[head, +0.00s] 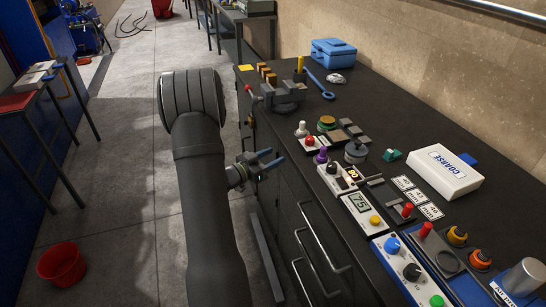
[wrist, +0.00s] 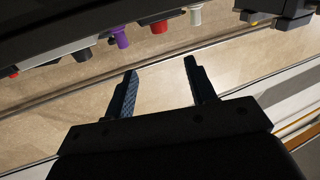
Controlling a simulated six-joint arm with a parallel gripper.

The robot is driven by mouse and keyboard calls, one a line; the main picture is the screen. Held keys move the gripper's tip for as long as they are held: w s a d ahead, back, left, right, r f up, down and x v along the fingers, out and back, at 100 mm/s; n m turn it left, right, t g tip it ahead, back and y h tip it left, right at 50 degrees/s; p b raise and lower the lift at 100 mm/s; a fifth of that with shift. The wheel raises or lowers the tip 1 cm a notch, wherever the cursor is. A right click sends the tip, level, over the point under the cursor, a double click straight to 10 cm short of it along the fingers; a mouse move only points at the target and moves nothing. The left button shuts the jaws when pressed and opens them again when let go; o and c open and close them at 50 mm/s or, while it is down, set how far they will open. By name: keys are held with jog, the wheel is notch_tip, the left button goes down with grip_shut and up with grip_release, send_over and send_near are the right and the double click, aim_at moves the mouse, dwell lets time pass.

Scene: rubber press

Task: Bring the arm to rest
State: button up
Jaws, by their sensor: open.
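My arm rises in the middle of the head view, and its end reaches to the right, towards the front of the dark cabinet. My gripper (head: 272,162) is open and empty, beside the bench's front edge and apart from the things on top. In the wrist view, the two dark blue fingers (wrist: 158,85) stand apart with only a pale surface between them. Part of the wrist is hidden behind my arm in the head view.
The dark bench top (head: 300,175) holds a vise (head: 283,95), several knobs, a white COARSE box (head: 446,170) and a blue toolbox (head: 333,52). A red bucket (head: 61,265) stands on the floor at left. The grey floor left of my arm is mostly clear.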

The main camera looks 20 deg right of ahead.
aim_at(308, 141)
jog(key=x, duration=1.7)
jog(key=shift+d, duration=0.2)
jog(key=shift+a, duration=0.1)
jog(key=shift+f, duration=0.1)
jog(key=shift+d+n+t, duration=0.2)
jog(key=shift+n+t, duration=0.1)
jog(key=shift+t+y, duration=0.3)
jog(key=shift+n+t+y, duration=1.5)
jog(key=shift+n+t, duration=0.5)
jog(key=shift+t, duration=0.5)
jog(key=v, duration=1.7)
jog(key=shift+a, duration=0.25)
